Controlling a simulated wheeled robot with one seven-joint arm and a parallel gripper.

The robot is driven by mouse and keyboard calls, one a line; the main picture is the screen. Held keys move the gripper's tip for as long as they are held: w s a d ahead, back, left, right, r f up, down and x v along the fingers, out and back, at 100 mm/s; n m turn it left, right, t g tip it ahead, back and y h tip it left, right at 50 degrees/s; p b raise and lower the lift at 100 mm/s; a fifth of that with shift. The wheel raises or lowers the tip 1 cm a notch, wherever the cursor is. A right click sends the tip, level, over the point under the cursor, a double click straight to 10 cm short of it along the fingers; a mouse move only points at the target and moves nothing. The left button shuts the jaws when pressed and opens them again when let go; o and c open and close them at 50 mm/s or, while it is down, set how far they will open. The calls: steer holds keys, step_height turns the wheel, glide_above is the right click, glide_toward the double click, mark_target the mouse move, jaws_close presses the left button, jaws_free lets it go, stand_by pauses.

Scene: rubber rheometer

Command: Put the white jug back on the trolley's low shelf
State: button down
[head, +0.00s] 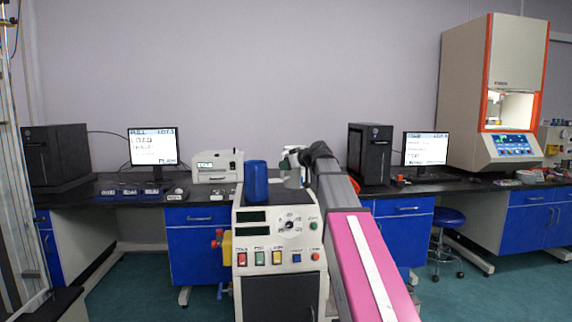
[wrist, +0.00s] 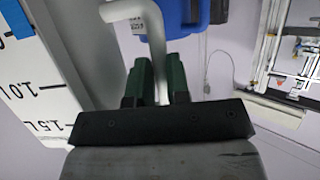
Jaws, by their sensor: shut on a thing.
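The white jug (head: 293,180) is up beside the blue cylinder, above the top of the control cabinet, partly hidden by my arm. In the wrist view its scale-marked wall (wrist: 42,85) fills the left side and its pale handle (wrist: 158,50) runs between the green fingers. My gripper (head: 289,158) is shut on that handle; its fingers also show in the wrist view (wrist: 158,80). I cannot tell from these views whether the jug's base touches anything. I cannot make out the trolley or its low shelf.
A blue cylinder (head: 256,182) stands on the control cabinet (head: 280,255). Behind are black-topped benches with blue drawers (head: 198,217), monitors (head: 153,147) and a tall rheometer (head: 495,95). A blue stool (head: 447,217) is at right. Green floor (head: 130,285) is open at left.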

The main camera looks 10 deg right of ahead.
mark_target(289, 177)
steer(key=shift+w+d+f, duration=0.1)
steer(key=shift+w+f, duration=0.65)
steer(key=shift+f, duration=0.35)
steer(key=shift+w+d+f, duration=0.1)
steer(key=shift+w+f, duration=0.7)
steer(key=shift+f, duration=0.3)
steer(key=shift+w+d+f, duration=0.1)
steer(key=shift+w+f, duration=0.65)
steer(key=shift+f, duration=0.45)
steer(key=c, duration=1.1)
jaws_free()
steer(key=v, duration=1.2)
